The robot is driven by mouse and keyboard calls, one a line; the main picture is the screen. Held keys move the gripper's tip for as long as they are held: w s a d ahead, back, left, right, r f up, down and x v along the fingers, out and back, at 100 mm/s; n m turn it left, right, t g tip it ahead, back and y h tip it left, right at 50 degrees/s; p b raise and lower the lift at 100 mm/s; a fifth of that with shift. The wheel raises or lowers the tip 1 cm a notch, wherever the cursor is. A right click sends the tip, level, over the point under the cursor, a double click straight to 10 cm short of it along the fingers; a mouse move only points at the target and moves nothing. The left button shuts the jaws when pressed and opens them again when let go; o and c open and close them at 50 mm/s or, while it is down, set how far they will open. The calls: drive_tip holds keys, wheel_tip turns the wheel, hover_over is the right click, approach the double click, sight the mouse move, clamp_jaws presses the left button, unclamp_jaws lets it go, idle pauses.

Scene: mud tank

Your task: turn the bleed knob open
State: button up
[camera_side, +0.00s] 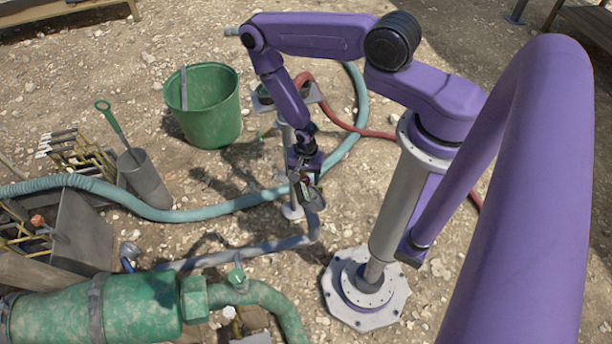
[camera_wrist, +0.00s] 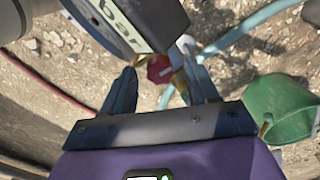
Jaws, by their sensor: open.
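A small red knob (camera_wrist: 159,69), which I take for the bleed knob, shows in the wrist view beyond my gripper (camera_wrist: 161,61). It appears between my two blue fingers, with brass-coloured metal beside it. The fingers are spread, and I see no clear contact with the knob. A large gauge (camera_wrist: 117,22) marked "bar" covers the upper left and hides part of what lies around the knob. In the side view my gripper (camera_side: 306,182) points down at the upper end of the grey pipe; the knob cannot be made out there.
A green bucket (camera_side: 207,105) stands at the back left. A teal hose (camera_side: 185,215) runs across the ground behind the pipe (camera_side: 255,252). A green tank (camera_side: 140,303) lies at the front left. A grey cylinder (camera_side: 145,180) holds a green-handled tool. Gravel right of my base is open.

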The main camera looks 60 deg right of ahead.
drive_tip(key=c, duration=1)
drive_tip(key=shift+c, duration=0.2)
drive_tip(key=shift+n, duration=0.3)
drive_tip(key=n, duration=0.4)
drive_tip(key=shift+n, duration=0.3)
drive_tip(key=n, duration=0.9)
drive_tip(key=shift+a+n, duration=0.1)
drive_tip(key=shift+n, duration=1.7)
